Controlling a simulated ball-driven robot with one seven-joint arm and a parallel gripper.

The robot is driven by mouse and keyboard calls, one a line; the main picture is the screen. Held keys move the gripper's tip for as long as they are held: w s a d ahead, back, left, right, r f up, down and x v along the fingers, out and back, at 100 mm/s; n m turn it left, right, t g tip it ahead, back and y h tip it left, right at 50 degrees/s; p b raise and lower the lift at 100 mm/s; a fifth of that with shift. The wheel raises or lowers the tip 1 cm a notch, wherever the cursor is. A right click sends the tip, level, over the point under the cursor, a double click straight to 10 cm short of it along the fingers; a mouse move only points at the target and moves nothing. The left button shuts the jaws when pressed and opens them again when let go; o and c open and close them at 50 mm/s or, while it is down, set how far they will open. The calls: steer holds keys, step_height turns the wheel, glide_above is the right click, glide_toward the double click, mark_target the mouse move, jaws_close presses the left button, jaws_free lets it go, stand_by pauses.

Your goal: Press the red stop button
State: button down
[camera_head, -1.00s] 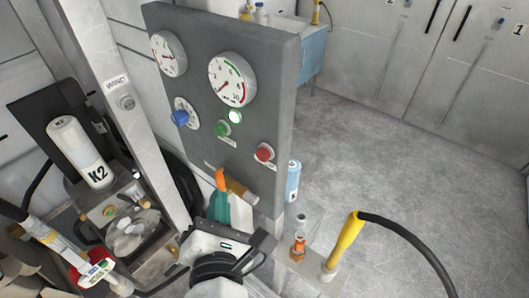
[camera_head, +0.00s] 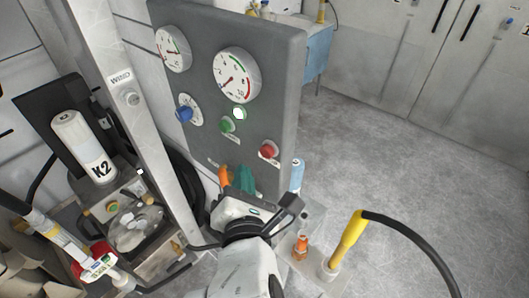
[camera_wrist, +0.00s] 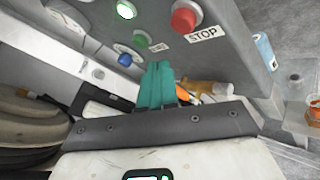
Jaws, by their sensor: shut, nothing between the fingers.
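The red stop button (camera_head: 268,150) is on the lower right of the grey control panel (camera_head: 270,75). In the wrist view the red button (camera_wrist: 185,16) is at the top, beside a label reading STOP. My gripper (camera_head: 246,171) has teal fingers, shut together with nothing between them. In the head view the fingertips are below and a little left of the red button, apart from it. In the wrist view my gripper (camera_wrist: 158,67) points toward the panel, with the button above and to the right of the tips. The button is unobstructed in both views.
A green button (camera_head: 227,125), a lit button (camera_head: 239,113), a blue knob (camera_head: 184,114) and two gauges share the panel. An orange-tipped object (camera_head: 224,176) is beside the fingers. A yellow handle with black hose (camera_head: 345,243) stands at right. Open floor lies beyond.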

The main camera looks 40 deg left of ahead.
steer(key=shift+w+d+p, duration=0.1)
steer(key=shift+w+p, duration=0.85)
steer(key=shift+w, duration=0.5)
steer(key=shift+w+r+p, duration=0.1)
steer(key=shift+w+p, duration=0.15)
steer(key=shift+p, duration=0.15)
stand_by(0.7)
steer(key=shift+w+d+p, duration=0.1)
steer(key=shift+w+p, duration=0.4)
steer(key=shift+w, duration=0.15)
stand_by(0.9)
stand_by(0.3)
steer(key=shift+s, duration=0.9)
steer(key=shift+s+a, duration=0.15)
steer(key=shift+s, duration=1.1)
steer(key=shift+s+a, duration=0.1)
steer(key=shift+s, duration=1.15)
